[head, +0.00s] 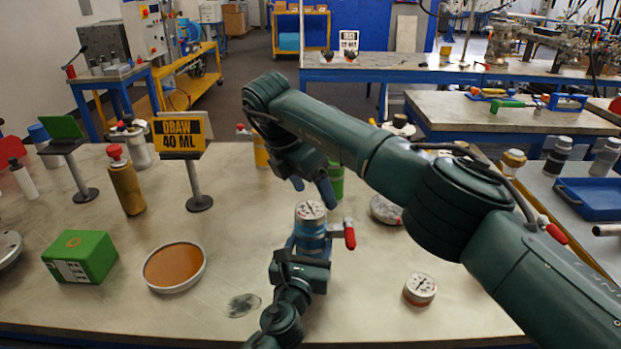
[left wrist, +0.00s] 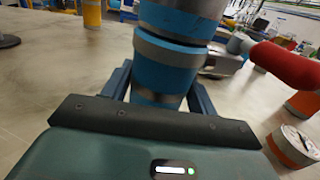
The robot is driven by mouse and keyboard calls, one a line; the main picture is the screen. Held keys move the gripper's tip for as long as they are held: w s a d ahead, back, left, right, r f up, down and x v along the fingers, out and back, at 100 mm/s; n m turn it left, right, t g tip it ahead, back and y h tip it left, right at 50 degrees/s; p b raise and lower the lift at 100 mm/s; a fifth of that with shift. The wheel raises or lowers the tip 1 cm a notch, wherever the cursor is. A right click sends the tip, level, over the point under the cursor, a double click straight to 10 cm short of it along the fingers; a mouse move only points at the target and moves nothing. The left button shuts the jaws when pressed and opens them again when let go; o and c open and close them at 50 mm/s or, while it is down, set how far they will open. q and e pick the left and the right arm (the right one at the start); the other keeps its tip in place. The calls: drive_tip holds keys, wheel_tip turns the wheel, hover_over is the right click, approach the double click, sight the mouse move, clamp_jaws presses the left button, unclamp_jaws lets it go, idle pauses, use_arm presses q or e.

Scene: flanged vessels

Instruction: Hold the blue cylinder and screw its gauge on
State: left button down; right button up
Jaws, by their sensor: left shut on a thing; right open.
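The blue cylinder (head: 312,243) stands upright on the table in the middle of the head view, with a red-handled valve (head: 349,234) on its right side. My left gripper (head: 303,258) is shut around its body, and the left wrist view shows the cylinder (left wrist: 165,78) between the fingers. A gauge with a white dial (head: 310,211) sits at the cylinder's top, dial up; whether it is threaded on cannot be told. My right gripper (head: 313,187) is open just above and behind this gauge, fingers pointing down, apart from the dial as far as I see.
Another gauge (head: 420,288) lies on the table at the right. A green box (head: 80,256), an orange-filled round dish (head: 174,268) and a "DRAW 40 ML" sign (head: 180,135) stand left. A green cylinder (head: 337,178) is close behind my right gripper.

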drive_tip(key=n, duration=0.4)
drive_tip(key=shift+r+n+y, duration=0.1)
drive_tip(key=shift+n+y, duration=0.2)
drive_tip(key=n, duration=0.4)
drive_tip(key=shift+r, duration=0.1)
drive_tip(key=n+y, duration=0.1)
drive_tip(key=n, duration=0.3)
drive_tip(key=shift+r+n+g, duration=0.1)
drive_tip(key=shift+n+g, duration=0.2)
drive_tip(key=shift+n, duration=0.1)
drive_tip(key=n, duration=0.4)
drive_tip(key=shift+r, duration=0.15)
drive_tip(key=n, duration=0.4)
drive_tip(key=shift+r+n+y, duration=0.15)
drive_tip(key=shift+n+y, duration=0.15)
drive_tip(key=n, duration=0.4)
drive_tip(key=shift+r+y, duration=0.2)
drive_tip(key=shift+y, duration=0.1)
drive_tip(key=n, duration=0.6)
drive_tip(key=shift+r+n+g+y, duration=0.25)
drive_tip(key=shift+n+g+y, duration=0.05)
drive_tip(key=n, duration=0.4)
drive_tip(key=shift+r+y, duration=0.2)
drive_tip(key=shift+y, duration=0.1)
